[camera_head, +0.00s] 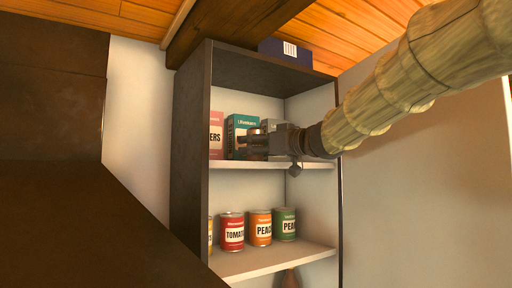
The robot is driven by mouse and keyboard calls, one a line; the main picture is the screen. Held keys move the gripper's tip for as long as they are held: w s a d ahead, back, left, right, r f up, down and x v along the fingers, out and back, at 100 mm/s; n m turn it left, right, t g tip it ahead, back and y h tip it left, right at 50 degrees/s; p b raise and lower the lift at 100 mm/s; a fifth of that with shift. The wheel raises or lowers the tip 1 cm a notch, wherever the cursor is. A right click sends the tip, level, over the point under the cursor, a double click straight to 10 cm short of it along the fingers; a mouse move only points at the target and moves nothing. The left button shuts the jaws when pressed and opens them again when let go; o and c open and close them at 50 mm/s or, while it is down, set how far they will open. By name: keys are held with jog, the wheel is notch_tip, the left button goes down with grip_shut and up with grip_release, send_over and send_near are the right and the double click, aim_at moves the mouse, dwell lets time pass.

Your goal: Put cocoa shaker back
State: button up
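My gripper (246,142) reaches in from the right, level with the upper shelf (228,164) of an open dark-sided cabinet. It points left, in front of the boxes there. A small reddish-brown thing (254,131) shows just above the fingers; it may be the cocoa shaker, but it is too small and too hidden to tell. I cannot tell whether it is between the fingers or behind them. The gap between the fingertips is not clear.
A pink box (216,134) and a teal box (236,128) stand at the upper shelf's left. The lower shelf (276,262) holds several cans, including a red tomato can (232,232). A blue box (284,50) sits on top. The upper shelf's right end looks clear.

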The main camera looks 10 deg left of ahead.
jog(key=shift+r, duration=0.2)
jog(key=shift+s+d+f, duration=0.1)
jog(key=shift+s+d, duration=0.1)
jog(key=shift+d, duration=0.05)
jog(key=b+v, duration=0.2)
jog(key=v, duration=0.4)
jog(key=shift+s+d, duration=0.1)
jog(key=shift+s, duration=0.05)
jog(key=b, duration=0.1)
send_near(261, 144)
jog(key=shift+f, duration=0.15)
dwell(1.4)
